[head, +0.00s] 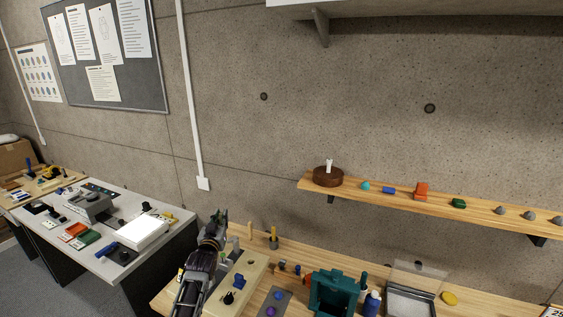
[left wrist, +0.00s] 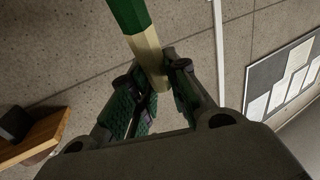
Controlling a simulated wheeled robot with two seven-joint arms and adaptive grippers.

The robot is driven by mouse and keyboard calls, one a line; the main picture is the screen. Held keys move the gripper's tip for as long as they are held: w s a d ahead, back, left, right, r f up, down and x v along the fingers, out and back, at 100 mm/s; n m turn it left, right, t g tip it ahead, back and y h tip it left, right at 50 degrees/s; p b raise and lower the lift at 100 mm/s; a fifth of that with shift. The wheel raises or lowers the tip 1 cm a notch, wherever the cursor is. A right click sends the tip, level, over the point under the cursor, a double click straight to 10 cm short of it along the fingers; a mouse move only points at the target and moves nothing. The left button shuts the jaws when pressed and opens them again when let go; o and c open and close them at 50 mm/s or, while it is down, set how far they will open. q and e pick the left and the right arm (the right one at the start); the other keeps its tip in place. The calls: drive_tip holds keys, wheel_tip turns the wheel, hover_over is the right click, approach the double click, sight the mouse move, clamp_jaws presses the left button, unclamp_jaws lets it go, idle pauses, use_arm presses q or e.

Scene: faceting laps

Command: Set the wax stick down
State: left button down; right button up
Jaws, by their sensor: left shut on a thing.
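The wax stick (left wrist: 148,50) is a faceted stick with a green part and a cream end. In the left wrist view its cream end sits between the fingers of my left gripper (left wrist: 163,80), which is shut on it. In the head view my left gripper (head: 219,217) is raised above the left end of the wooden workbench, with the grey wall behind. There I cannot clearly tell the stick from the green finger pads. My right gripper is not in view.
The workbench (head: 296,247) carries a pale wooden block (head: 248,271), a teal box (head: 334,291), a blue bottle (head: 371,304) and a clear-lidded case (head: 408,301). A wall shelf (head: 400,202) with small items hangs above. A cluttered grey table (head: 165,240) stands left.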

use_arm(q)
wheel_tip(320, 180, up, 13)
drive_tip(key=s+d, duration=0.1)
drive_tip(key=s, duration=0.1)
drive_tip(key=s+d+r, duration=0.2)
drive_tip(key=s, duration=0.4)
drive_tip(key=s+f+b, duration=0.1)
drive_tip(key=s+f, duration=0.5)
drive_tip(key=f, duration=0.3)
drive_tip(key=s+d+f+b, duration=0.1)
drive_tip(key=s+f, duration=0.6)
drive_tip(key=f, duration=0.3)
drive_tip(key=s+d+f+b, duration=0.1)
drive_tip(key=s+f, duration=0.5)
drive_tip(key=f, duration=0.4)
drive_tip(key=shift+s+h+b, duration=0.2)
drive_tip(key=shift+h+b, duration=0.1)
drive_tip(key=shift+f, duration=0.1)
